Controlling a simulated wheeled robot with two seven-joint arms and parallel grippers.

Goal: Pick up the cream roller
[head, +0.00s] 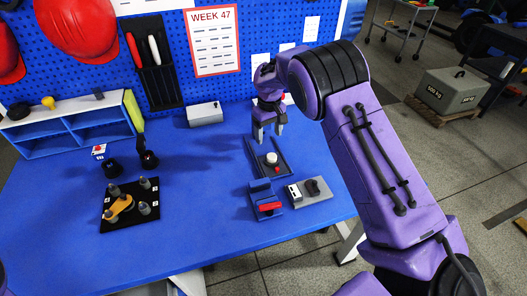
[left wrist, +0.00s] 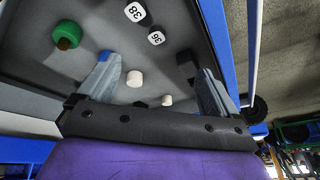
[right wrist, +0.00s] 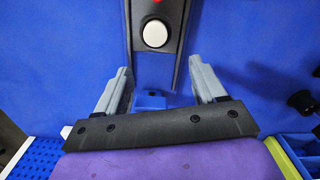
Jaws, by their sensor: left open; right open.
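The cream roller (head: 272,157) stands upright on a dark channel-shaped fixture (head: 282,172) on the blue table. In the right wrist view the roller (right wrist: 155,33) shows as a round pale top between the dark walls of the fixture. My right gripper (head: 268,136) is open and empty, pointing down above the far end of the fixture; the roller lies beyond its fingertips in the right wrist view (right wrist: 160,68). My left gripper (left wrist: 158,72) shows only in its wrist view, open and empty. A white cylinder (left wrist: 135,78) shows between its fingers.
Beside the fixture are a blue block with a red part (head: 268,207) and a grey plate (head: 310,192) with dark parts. A black pegged board (head: 130,222) is at left, a grey box (head: 204,114) at back. In the left wrist view, a grey tray (left wrist: 75,75) holds small parts.

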